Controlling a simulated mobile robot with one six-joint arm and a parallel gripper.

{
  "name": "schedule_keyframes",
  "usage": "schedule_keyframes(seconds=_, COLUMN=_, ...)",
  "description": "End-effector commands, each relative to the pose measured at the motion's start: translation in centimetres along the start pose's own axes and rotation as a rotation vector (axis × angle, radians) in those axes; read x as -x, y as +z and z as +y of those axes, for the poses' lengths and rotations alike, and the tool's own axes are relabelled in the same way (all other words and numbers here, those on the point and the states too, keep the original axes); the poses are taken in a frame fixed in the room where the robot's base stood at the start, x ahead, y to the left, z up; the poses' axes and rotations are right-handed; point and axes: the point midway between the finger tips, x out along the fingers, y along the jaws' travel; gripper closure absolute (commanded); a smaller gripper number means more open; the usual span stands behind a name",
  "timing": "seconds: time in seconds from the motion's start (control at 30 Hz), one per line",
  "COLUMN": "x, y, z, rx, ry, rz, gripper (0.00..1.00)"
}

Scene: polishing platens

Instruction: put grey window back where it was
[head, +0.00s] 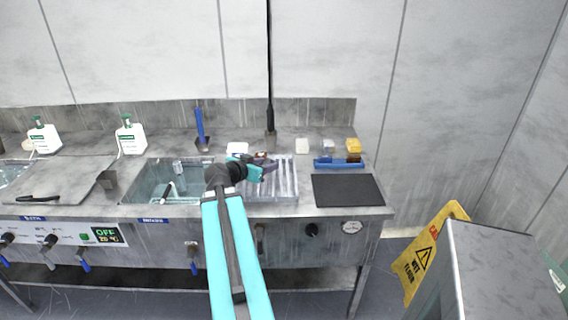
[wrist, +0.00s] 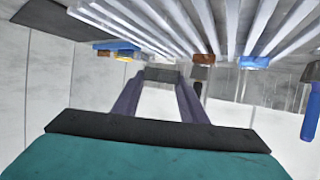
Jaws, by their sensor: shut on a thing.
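My gripper (head: 268,166) is over the slatted metal rack at the right of the sink, in the head view. In the wrist view its two purplish fingers (wrist: 160,78) are shut on a small dark-grey piece at their tips, which I take to be the grey window (wrist: 163,74). The fingers stand apart with the piece between them. In the head view the held piece is too small and covered to tell clearly. I cannot tell whether it touches the rack.
The slatted rack (head: 283,185) lies right of the sink basin (head: 150,182). A black mat (head: 347,190) lies farther right. A blue tray (head: 337,163) and small white and yellow blocks stand behind. A yellow wet-floor sign (head: 420,262) stands on the floor at right.

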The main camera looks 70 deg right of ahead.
Motion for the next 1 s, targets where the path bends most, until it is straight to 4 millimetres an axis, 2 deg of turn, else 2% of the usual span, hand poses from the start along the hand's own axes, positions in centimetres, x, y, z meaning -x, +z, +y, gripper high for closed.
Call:
schedule_keyframes(seconds=0.03, x=-1.0, y=-0.2, z=1.9, rx=-0.017, ry=0.038, rz=0.001, gripper=0.86)
schedule_keyframes(seconds=0.1, x=-2.0, y=-0.6, z=4.1, rx=-0.036, ry=0.086, rz=0.002, gripper=0.86)
schedule_keyframes(seconds=0.2, x=-3.0, y=-1.0, z=6.6, rx=-0.059, ry=0.138, rz=0.002, gripper=0.86)
schedule_keyframes(seconds=0.33, x=-3.8, y=-1.3, z=8.6, rx=-0.077, ry=0.179, rz=0.002, gripper=0.86)
schedule_keyframes(seconds=0.47, x=-4.0, y=-1.4, z=9.2, rx=-0.083, ry=0.194, rz=0.002, gripper=0.86)
schedule_keyframes(seconds=0.73, x=-4.0, y=-1.4, z=9.3, rx=-0.083, ry=0.194, rz=0.002, gripper=0.86)
schedule_keyframes(seconds=1.0, x=-4.8, y=-1.7, z=8.4, rx=-0.082, ry=0.194, rz=0.001, gripper=0.86)
